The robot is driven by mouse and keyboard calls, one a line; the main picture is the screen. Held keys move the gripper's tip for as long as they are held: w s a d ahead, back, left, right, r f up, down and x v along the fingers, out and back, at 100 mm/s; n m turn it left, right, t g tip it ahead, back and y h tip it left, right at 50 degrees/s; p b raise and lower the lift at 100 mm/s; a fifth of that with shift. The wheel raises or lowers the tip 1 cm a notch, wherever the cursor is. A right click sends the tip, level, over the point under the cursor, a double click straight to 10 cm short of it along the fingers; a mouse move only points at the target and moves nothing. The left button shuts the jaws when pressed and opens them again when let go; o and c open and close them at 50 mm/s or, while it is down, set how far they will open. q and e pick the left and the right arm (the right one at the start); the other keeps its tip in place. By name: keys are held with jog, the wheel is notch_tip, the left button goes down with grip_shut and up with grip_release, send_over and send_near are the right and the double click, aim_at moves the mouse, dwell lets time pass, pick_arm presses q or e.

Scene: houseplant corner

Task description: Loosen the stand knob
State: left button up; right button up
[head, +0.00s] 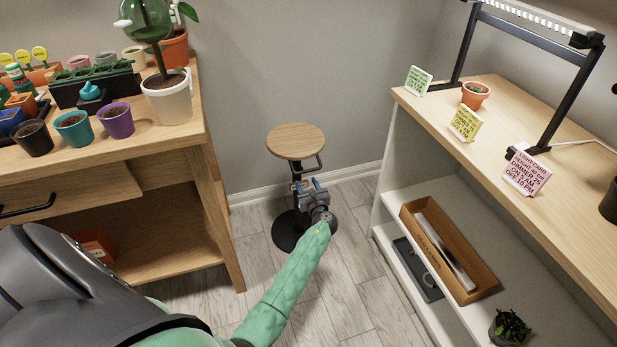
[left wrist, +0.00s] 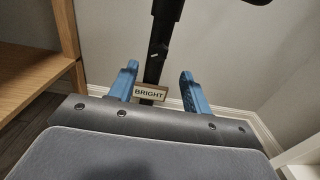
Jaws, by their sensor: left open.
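The stand has a round wooden top (head: 296,141) on a black post and a round black base (head: 288,236). A bent black handle-like part (head: 318,164) sticks out to the right below the top; I cannot tell whether it is the knob. My left gripper (head: 311,184) is open in front of the post, below the top. In the left wrist view, its blue fingers (left wrist: 159,72) stand either side of the black post (left wrist: 157,50), with no visible contact. A small tag reading BRIGHT (left wrist: 150,92) shows between them. My right gripper is out of view.
At left is a wooden bench (head: 196,140) with several pots and a white-potted plant (head: 168,103). At right, a shelf unit (head: 400,150) holds cards, a lamp frame (head: 470,40) and an open box (head: 440,245). Floor between them is clear around the stand.

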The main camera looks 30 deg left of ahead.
aim_at(299, 169)
pick_arm(q)
jog(key=x, duration=0.6)
jog(key=shift+a, duration=0.25)
jog(key=shift+c, duration=0.2)
jog(key=c, duration=1)
